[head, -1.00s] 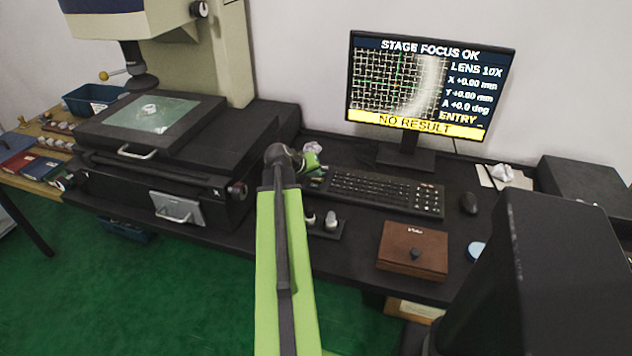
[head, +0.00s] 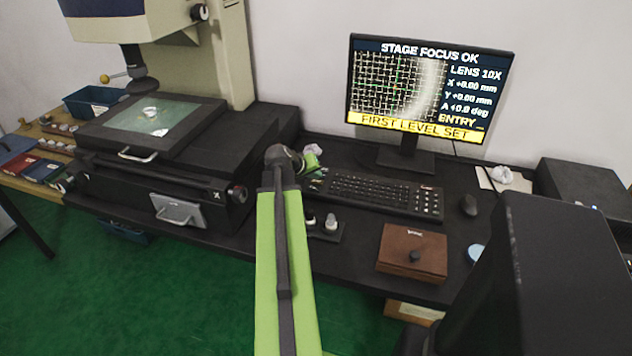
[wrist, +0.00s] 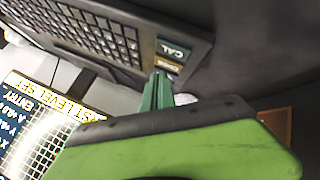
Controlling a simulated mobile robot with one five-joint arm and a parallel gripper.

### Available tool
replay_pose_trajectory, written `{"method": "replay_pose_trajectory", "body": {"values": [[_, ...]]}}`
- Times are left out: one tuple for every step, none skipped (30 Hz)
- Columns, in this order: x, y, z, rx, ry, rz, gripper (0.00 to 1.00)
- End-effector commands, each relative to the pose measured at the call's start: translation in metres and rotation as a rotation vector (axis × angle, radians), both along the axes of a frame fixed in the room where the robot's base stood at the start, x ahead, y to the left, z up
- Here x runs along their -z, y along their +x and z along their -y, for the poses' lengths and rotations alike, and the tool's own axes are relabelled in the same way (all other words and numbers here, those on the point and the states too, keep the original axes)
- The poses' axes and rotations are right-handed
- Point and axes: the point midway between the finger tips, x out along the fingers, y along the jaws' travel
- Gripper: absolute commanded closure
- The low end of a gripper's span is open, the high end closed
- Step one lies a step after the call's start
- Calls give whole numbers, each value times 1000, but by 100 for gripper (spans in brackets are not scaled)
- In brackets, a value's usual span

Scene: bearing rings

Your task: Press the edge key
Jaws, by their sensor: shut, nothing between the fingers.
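The black keyboard (head: 385,193) lies on the bench in front of the monitor, and its end shows in the wrist view (wrist: 120,40). On that end, a dark key marked CAL (wrist: 173,50) sits beside a small tan key (wrist: 168,67), whose lettering I cannot read for sure. My gripper (wrist: 157,88) is shut and empty, its green fingertips close to the tan key; I cannot tell whether they touch it. In the head view my gripper (head: 313,163) is partly hidden behind my arm, at the keyboard's left end.
The monitor (head: 430,90) reads FIRST LEVEL SET in its yellow bar. A mouse (head: 468,205), a brown box (head: 412,252) and crumpled paper (head: 501,175) are to the right. A stage machine (head: 165,150) stands to the left. Small knobs (head: 330,222) sit beside my arm.

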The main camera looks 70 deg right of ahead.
Motion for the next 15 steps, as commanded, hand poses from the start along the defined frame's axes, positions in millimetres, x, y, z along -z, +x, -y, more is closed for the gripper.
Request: {"method": "replay_pose_trajectory", "body": {"values": [[-5,0,0,0,0,0,100],[-5,0,0,0,0,0,100],[-5,0,0,0,0,0,100],[-5,0,0,0,0,0,100],[-4,0,0,0,0,0,100],[-4,0,0,0,0,0,100],[-4,0,0,0,0,0,100],[-4,0,0,0,0,0,100],[-4,0,0,0,0,0,100],[-4,0,0,0,0,0,100],[-5,0,0,0,0,0,100],[-7,0,0,0,0,0,100],[-9,0,0,0,0,0,100],[-11,0,0,-1,-1,0,100],[-15,0,0,-1,-1,0,100]]}}
